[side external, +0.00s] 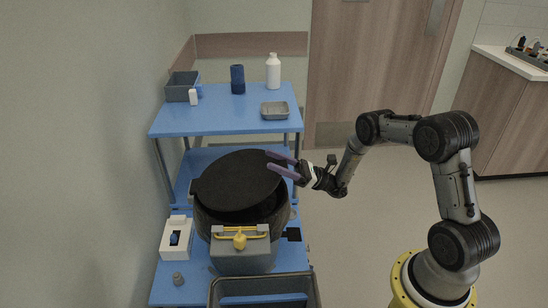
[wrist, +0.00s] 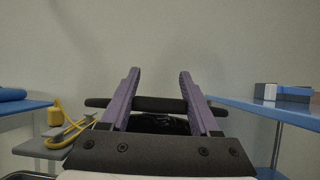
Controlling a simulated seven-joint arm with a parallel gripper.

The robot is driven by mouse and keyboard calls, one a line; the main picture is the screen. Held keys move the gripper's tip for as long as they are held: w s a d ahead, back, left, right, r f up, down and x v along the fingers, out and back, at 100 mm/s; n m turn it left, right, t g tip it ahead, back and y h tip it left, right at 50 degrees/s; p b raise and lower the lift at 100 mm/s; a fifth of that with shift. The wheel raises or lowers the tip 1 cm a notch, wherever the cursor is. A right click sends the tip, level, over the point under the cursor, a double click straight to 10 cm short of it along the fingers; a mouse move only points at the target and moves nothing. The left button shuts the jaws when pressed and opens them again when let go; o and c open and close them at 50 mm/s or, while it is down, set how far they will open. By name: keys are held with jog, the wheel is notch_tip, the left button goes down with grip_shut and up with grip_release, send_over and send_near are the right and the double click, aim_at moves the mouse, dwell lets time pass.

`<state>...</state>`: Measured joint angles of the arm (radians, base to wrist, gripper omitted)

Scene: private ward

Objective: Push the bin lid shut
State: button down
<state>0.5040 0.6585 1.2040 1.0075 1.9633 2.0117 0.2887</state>
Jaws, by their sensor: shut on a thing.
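The bin lid (side external: 238,182) is a dark round disc, raised and tilted over the round dark bin (side external: 215,225), with a dark gap showing at the front. My gripper (side external: 271,161) is at the lid's right edge, its two purple fingers reaching over it from the right. In the wrist view, my gripper (wrist: 160,74) has its fingers apart, with a dark bar (wrist: 155,104), which looks like the lid edge-on, across them. The fingers are shut on the lid. The exact contact is hard to see.
The bin stands on a blue cart (side external: 175,285). Its upper shelf (side external: 215,120) holds a white bottle (side external: 273,72), blue cup (side external: 237,80), grey box (side external: 182,87) and metal tray (side external: 275,110). A grey box with a yellow handle (side external: 240,238) stands before the bin. Floor to the right is clear.

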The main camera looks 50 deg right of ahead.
jog(key=shift+s+d+f, duration=0.1)
jog(key=shift+s+f, duration=0.05)
jog(key=shift+f, duration=0.5)
jog(key=shift+s+d+f, duration=0.1)
jog(key=shift+s+f, duration=0.05)
jog(key=shift+f, duration=0.6)
jog(key=shift+c, duration=0.6)
grip_release()
jog(key=shift+d, duration=0.1)
jog(key=shift+v, duration=2.45)
notch_tip(320, 180, up, 7)
